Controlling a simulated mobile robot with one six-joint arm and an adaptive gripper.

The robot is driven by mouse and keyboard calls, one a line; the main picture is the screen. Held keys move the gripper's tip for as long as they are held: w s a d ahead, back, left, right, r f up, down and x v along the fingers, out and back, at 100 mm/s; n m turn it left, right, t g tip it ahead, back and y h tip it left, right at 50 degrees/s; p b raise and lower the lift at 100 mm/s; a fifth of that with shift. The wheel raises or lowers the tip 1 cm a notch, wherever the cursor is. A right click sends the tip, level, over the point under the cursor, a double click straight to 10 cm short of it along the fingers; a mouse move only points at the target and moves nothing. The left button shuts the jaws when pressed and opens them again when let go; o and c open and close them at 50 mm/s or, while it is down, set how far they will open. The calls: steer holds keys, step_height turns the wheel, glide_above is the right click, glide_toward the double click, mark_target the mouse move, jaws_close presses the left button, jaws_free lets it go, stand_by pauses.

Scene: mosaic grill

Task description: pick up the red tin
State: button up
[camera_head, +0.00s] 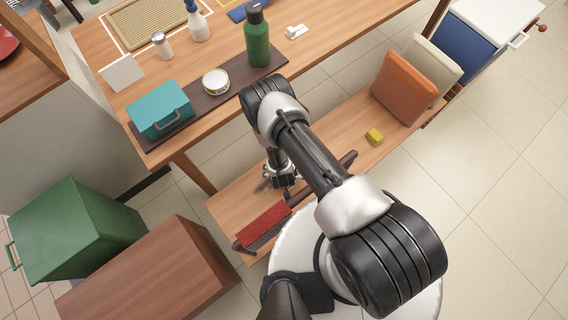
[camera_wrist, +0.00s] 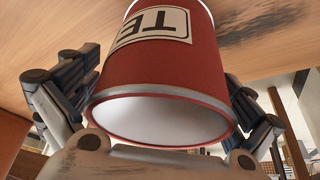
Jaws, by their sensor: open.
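The red tin (camera_wrist: 165,75) fills the middle of the wrist view. It has a silver rim, a pale round end facing the camera, and a cream label with the letters "TE" upside down. My gripper (camera_wrist: 160,85) is open, with one finger on each side of the tin. I cannot tell whether either finger touches it. In the head view my gripper (camera_head: 281,180) points down at the low wooden bench (camera_head: 338,142). The tin is not seen there; my arm likely hides it.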

steer(key=shift+c, duration=0.4)
steer(key=c, duration=1.3)
